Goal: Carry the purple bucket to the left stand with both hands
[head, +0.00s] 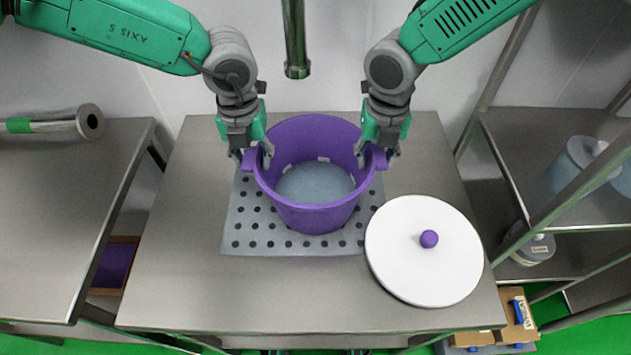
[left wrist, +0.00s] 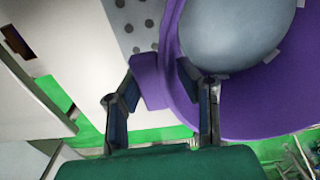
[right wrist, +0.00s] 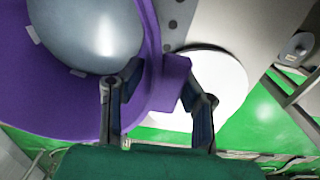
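The purple bucket (head: 312,217) is upright over the grey perforated mat (head: 237,243) on the middle steel table, with pale grey-blue content inside. Whether its base touches the mat is hidden. My left gripper (head: 253,155) is shut on the bucket's left handle (left wrist: 149,82), one finger outside it and one inside the rim. My right gripper (head: 376,154) is shut the same way on the right handle (right wrist: 175,80). A steel table (head: 60,220) on the left, apparently the left stand, has a bare front part.
A white lid (head: 405,265) with a purple knob lies right of the mat. A metal tube (head: 60,124) lies at the left table's back. A gap separates the two tables. A steel rack (head: 500,150) stands right. A green pipe (head: 296,45) hangs behind the bucket.

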